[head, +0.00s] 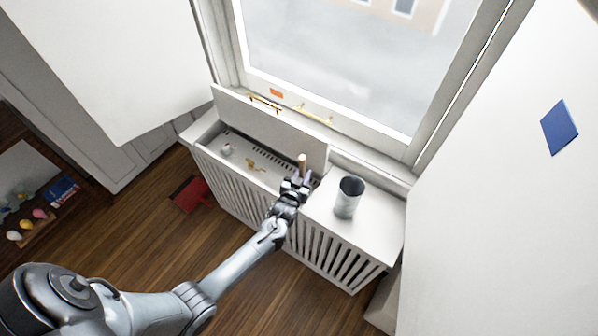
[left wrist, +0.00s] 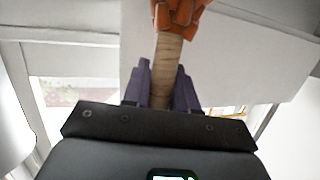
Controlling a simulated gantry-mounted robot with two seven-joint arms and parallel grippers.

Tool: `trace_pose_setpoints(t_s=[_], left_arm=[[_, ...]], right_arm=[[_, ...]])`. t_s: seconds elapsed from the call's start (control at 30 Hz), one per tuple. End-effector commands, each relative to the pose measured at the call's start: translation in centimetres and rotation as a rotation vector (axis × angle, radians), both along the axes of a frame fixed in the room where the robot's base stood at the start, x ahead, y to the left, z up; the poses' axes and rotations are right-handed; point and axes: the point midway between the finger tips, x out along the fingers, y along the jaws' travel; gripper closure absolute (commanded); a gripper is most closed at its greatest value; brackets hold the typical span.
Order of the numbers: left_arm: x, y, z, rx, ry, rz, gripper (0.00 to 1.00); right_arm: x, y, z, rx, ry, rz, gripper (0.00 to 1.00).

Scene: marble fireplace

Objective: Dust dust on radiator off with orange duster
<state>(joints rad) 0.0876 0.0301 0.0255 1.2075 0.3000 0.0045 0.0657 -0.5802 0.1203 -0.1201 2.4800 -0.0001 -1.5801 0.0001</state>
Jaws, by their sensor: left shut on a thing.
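The white slatted radiator cover (head: 240,189) stands under the window with a section of its top raised, showing the radiator (head: 268,156) inside. A small brown patch (head: 256,166), which looks like dust, lies in the open section. My left gripper (head: 302,178) is at the right end of this opening, shut on the orange duster (head: 303,159). In the left wrist view, the purple fingers (left wrist: 163,85) grip its wooden handle (left wrist: 168,62), and the orange head (left wrist: 178,14) is partly cut off at the top. The duster is apart from the brown patch. My right gripper is out of view.
A grey metal cup (head: 347,198) stands on the closed right part of the cover. The raised panel (head: 270,124) stands behind the opening. A small whitish object (head: 227,149) is at its left end. A red dustpan-like object (head: 191,194) lies on the wooden floor.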

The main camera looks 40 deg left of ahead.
Motion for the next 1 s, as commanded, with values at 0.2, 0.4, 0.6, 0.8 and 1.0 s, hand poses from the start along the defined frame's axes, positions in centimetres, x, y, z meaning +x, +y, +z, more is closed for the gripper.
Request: trace_pose_setpoints(t_s=[0.2,0.4,0.6,0.8,1.0], left_arm=[[0.0,-0.3,-0.1,-0.001,0.002,-0.001,1.0],[0.0,-0.3,0.1,-0.001,0.001,-0.001,1.0],[0.0,-0.2,1.7,0.0,0.0,0.0,1.0],[0.1,-0.2,4.2,0.0,-0.001,0.0,1.0],[0.0,-0.2,6.5,0.0,-0.001,0.0,1.0]], right_arm=[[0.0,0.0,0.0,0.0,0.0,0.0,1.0],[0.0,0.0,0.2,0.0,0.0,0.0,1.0],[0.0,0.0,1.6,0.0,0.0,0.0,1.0],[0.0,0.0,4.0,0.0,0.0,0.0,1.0],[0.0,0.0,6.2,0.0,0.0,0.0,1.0]])
